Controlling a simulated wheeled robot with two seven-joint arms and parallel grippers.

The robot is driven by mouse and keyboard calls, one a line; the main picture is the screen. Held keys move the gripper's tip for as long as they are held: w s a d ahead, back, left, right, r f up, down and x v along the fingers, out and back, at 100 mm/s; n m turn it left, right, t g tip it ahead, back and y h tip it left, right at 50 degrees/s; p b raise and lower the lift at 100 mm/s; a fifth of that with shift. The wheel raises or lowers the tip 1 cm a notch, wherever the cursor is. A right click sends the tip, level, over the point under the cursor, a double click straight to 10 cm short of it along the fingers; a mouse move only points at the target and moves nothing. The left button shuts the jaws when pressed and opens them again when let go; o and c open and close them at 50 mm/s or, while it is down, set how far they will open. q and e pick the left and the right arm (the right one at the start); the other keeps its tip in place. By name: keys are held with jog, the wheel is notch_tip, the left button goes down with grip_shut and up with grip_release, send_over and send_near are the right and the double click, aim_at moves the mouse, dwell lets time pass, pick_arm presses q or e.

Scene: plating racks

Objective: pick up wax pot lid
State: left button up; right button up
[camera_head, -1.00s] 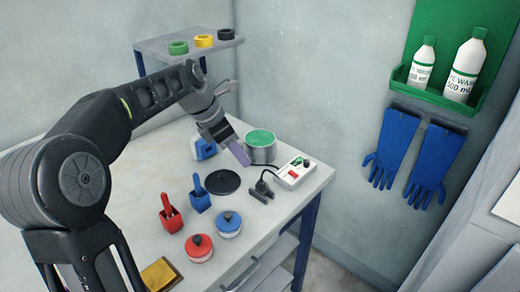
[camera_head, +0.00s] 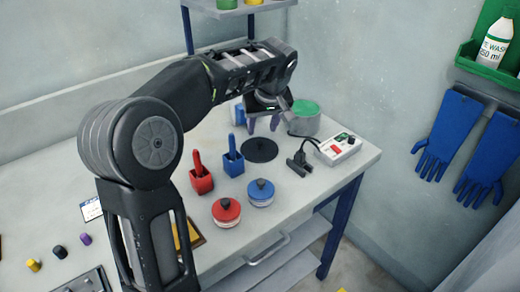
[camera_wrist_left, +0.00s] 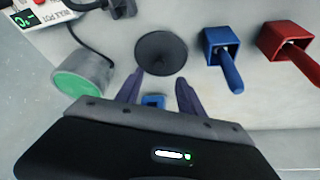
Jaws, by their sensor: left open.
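The wax pot lid, a round black disc (camera_head: 260,150) with a small raised middle, lies flat on the light table. It also shows in the left wrist view (camera_wrist_left: 161,53), just beyond my fingertips. My left gripper (camera_head: 263,125) is open and empty, pointing down above the table just behind the lid. Its two purple-grey fingers (camera_wrist_left: 159,82) are spread and appear apart from the lid. The grey wax pot with a green top (camera_head: 305,118) stands right of the lid. My right gripper is not in view.
A white control box (camera_head: 338,149) and a black clamp-like piece (camera_head: 299,165) with a cable lie right of the lid. Blue (camera_head: 233,160) and red (camera_head: 201,178) holders stand left. Blue-lidded (camera_head: 260,193) and red-lidded (camera_head: 227,212) jars stand in front. A blue object (camera_wrist_left: 153,101) lies behind.

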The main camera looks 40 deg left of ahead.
aim_at(259, 142)
pick_arm(q)
jog(key=shift+x, duration=1.35)
jog(key=shift+p+x, duration=0.5)
jog(key=shift+x, duration=2.1)
grip_shut()
